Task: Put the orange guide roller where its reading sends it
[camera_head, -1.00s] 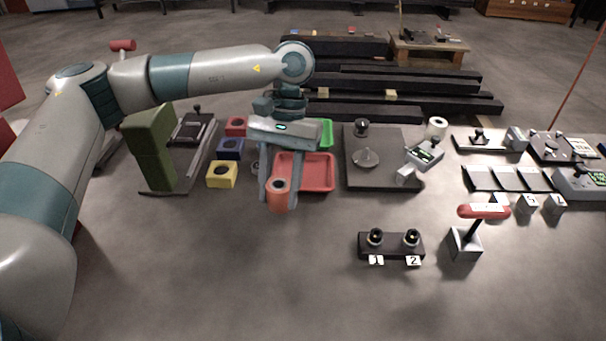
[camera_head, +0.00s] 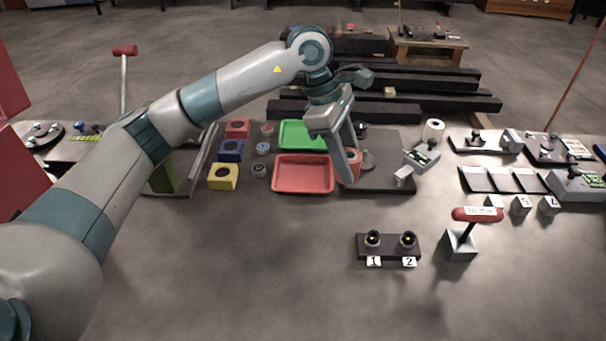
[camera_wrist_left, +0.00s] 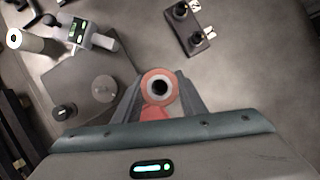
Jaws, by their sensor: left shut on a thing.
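My left gripper (camera_head: 350,172) is shut on the orange guide roller (camera_head: 353,160), holding it near the left edge of the dark detector plate (camera_head: 392,181). In the left wrist view the roller (camera_wrist_left: 158,88) shows end-on between the fingers, with a dark hole in its middle. The plate carries a round metal disc (camera_wrist_left: 104,88), a black knob (camera_wrist_left: 64,111) and a small meter with a green display (camera_head: 422,156). A red tray (camera_head: 303,188) and a green tray (camera_head: 296,133) lie left of the gripper. My right gripper is not in view.
Red, blue and yellow blocks with holes (camera_head: 223,177) stand left of the trays. A two-button box (camera_head: 389,247) and a red-handled lever (camera_head: 462,243) stand in front. A white roll (camera_head: 433,130) stands behind the meter. Dark beams (camera_head: 430,84) lie behind.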

